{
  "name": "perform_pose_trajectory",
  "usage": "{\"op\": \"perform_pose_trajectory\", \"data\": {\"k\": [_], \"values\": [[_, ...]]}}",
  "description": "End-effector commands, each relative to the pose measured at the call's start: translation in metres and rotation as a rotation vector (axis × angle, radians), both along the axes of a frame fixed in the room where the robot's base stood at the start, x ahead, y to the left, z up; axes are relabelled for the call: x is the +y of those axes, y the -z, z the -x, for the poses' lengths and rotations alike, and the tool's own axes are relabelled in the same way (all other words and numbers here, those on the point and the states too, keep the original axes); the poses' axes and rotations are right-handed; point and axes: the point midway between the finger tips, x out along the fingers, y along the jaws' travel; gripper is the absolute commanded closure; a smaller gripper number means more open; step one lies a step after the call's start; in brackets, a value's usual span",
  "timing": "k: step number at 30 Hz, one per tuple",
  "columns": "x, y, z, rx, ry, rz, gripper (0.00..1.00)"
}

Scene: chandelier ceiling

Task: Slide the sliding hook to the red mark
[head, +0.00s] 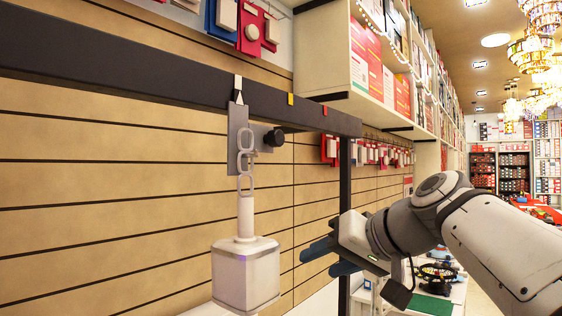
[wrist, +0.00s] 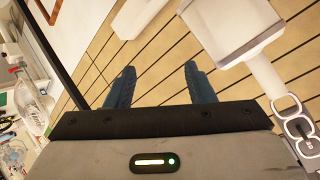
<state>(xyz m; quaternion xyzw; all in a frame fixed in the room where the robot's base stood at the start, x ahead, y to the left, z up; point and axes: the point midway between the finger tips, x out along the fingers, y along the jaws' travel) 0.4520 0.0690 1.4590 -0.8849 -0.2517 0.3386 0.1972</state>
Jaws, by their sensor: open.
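The sliding hook (head: 238,140) is a grey plate hanging from the dark rail (head: 150,96), with a white pointer at its top and a black knob (head: 273,137) at its right side. Pale chain links and a white block-shaped weight (head: 246,276) hang below it. The red mark (head: 324,110) is on the rail to the right of the hook, past a yellow mark (head: 290,99). My gripper (head: 318,261) is open and empty, lower right of the hook and apart from the weight. In the wrist view, the weight (wrist: 225,28) and chain (wrist: 297,125) lie right of my blue fingers (wrist: 160,72).
A slatted wood wall (head: 90,210) stands behind the rail. A dark post (head: 345,190) drops from the rail's right end, near my gripper. White shelves (head: 350,60) with boxes overhang the rail. A low display with small items (head: 437,278) stands behind my arm.

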Motion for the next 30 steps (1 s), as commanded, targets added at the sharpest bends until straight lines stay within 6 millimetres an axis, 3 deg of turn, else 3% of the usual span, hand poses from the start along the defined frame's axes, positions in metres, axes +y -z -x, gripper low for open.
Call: {"op": "perform_pose_trajectory", "data": {"k": [1, 3, 6, 10, 15, 30], "values": [[0.001, -0.035, -0.009, -0.088, -0.03, -0.047, 0.51], [0.004, -0.084, -0.012, -0.208, -0.082, -0.103, 0.51], [0.007, -0.14, -0.008, -0.356, -0.148, -0.159, 0.51], [0.009, -0.184, 0.0, -0.482, -0.206, -0.198, 0.51], [0.015, -0.204, 0.003, -0.537, -0.236, -0.214, 0.51], [0.065, -0.204, -0.036, -0.534, -0.237, -0.215, 0.51]]}}
